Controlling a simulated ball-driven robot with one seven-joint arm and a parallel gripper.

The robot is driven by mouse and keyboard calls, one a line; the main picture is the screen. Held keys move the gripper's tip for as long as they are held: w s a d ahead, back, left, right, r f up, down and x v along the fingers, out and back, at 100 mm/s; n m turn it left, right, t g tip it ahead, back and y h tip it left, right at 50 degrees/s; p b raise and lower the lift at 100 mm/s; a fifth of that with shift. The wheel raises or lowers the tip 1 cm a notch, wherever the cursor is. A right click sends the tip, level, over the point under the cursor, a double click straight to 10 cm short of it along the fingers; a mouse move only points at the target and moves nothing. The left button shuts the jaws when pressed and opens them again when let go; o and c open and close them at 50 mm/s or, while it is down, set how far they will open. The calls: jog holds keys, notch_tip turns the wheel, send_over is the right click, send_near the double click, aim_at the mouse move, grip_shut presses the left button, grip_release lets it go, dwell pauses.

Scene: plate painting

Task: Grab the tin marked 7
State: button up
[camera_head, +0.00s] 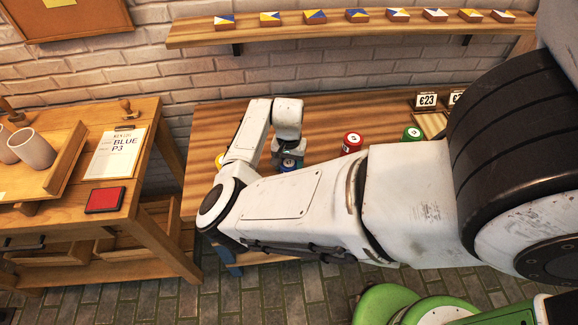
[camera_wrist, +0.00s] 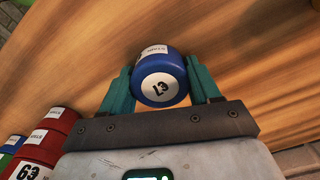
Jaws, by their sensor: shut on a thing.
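A blue tin (camera_wrist: 160,70) with a round white label on its end sits between the two teal fingers of my gripper (camera_wrist: 162,88) in the wrist view. The jaws are shut on it, one finger on each side. The printed mark is tilted; it seems to include a 7, but I cannot read it for certain. In the head view the blue tin (camera_head: 288,164) shows in part under my wrist at the table. A red tin (camera_head: 352,143) and a green tin (camera_head: 412,134) stand to the right; a yellow tin (camera_head: 220,160) is partly hidden by my arm.
The wrist view shows red tins (camera_wrist: 38,152) and part of a blue tin at lower left. Price cards (camera_head: 426,100) stand at the table's right. A side table (camera_head: 152,113) at left holds a paper reading BLUE P3 (camera_head: 116,153) and a red pad (camera_head: 104,200). A shelf (camera_head: 330,32) hangs behind.

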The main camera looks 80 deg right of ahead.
jog(key=shift+c, duration=1.4)
jog(key=shift+r, duration=0.1)
